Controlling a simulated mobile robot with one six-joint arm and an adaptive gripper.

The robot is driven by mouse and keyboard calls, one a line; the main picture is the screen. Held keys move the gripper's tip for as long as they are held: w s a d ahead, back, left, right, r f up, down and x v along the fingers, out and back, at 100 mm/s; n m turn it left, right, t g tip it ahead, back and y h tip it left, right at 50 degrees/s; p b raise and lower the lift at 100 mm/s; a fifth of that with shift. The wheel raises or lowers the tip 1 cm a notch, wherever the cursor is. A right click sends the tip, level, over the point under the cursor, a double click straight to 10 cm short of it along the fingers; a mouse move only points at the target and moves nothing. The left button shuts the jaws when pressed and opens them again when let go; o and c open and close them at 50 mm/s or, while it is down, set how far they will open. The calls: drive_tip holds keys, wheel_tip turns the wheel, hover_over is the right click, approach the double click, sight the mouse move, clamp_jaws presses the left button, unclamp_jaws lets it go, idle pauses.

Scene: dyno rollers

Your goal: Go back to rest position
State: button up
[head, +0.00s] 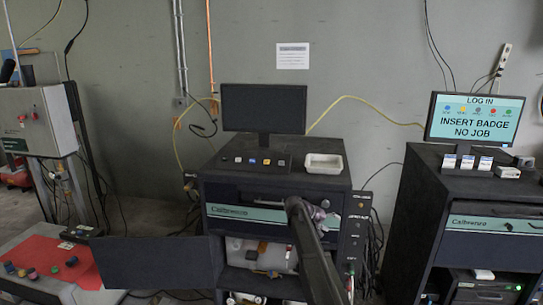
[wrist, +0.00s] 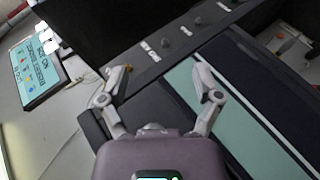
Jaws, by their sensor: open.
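My gripper (wrist: 162,84) is open and empty in the wrist view, its two fingers spread over the dark front of the middle cabinet. In the head view my gripper (head: 316,210) is small and partly hidden by my arm, in front of the upper part of the middle cabinet (head: 225,190). A teal strip (wrist: 250,105) on the cabinet runs beside the right finger in the wrist view. Whether the fingers touch the cabinet cannot be told.
A dark door (head: 150,262) stands open at the left of the middle cabinet. A white tray (head: 323,164) and a dark monitor (head: 263,108) sit on top. The right cabinet (head: 410,225) carries a log-in screen (head: 475,119). A red mat (head: 45,258) lies at left.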

drive_tip(key=s+a+f+g+y, duration=0.1)
drive_tip(key=s+a+f+y, duration=0.1)
drive_tip(key=s, duration=1)
drive_tip(key=s+a+f+y, duration=0.3)
drive_tip(key=s+y, duration=0.2)
drive_tip(key=s, duration=0.7)
drive_tip(key=s+a+f+g+y, duration=0.1)
drive_tip(key=s+a+f+y, duration=0.2)
drive_tip(key=s, duration=1)
drive_tip(key=shift+f+g+y, duration=0.2)
drive_tip(key=shift+g+y, duration=0.1)
drive_tip(key=shift+y, duration=0.3)
